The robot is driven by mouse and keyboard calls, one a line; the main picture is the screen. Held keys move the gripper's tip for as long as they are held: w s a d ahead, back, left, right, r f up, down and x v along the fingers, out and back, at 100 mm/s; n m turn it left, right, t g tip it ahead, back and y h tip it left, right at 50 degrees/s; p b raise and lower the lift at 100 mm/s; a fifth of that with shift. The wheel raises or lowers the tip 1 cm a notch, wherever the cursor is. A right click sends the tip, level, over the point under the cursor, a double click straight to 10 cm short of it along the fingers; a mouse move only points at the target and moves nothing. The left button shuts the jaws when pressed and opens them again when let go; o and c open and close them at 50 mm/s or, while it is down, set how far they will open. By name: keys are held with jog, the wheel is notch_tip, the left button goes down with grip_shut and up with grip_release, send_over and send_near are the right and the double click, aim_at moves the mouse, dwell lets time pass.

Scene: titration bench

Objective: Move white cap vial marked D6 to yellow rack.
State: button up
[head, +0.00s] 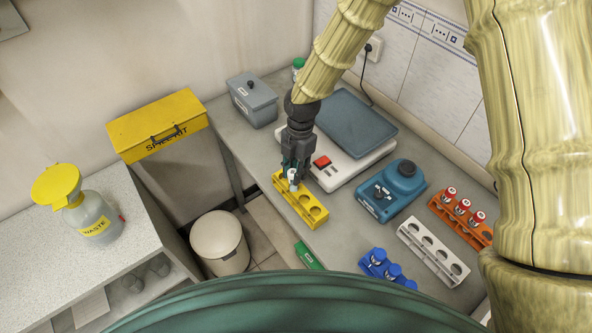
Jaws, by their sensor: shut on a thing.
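My gripper (293,171) points down over the far-left end of the yellow rack (312,214). It is shut on a small white-capped vial (293,179), which stands roughly upright at the rack's far-left hole. I cannot tell how deep the vial sits in the hole, and its marking is too small to read. The other holes of the yellow rack that I see look empty.
A balance (335,170) stands right behind the yellow rack, and a blue device (391,190) stands to the right. A white rack (432,252) looks empty. An orange rack (447,212) holds red-capped vials, and blue-capped vials (381,262) stand at the front. A green box (308,256) lies near the edge.

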jog(key=shift+r, duration=0.25)
jog(key=shift+r+p, duration=0.3)
jog(key=shift+p, duration=0.05)
jog(key=shift+r+p, duration=0.65)
jog(key=shift+r, duration=0.3)
jog(key=shift+f, duration=0.3)
dwell(0.4)
jog(key=shift+f+b, duration=0.9)
jog(key=shift+f, duration=1)
jog(key=o, duration=1)
jog(key=shift+c, duration=0.2)
jog(key=shift+r, duration=0.2)
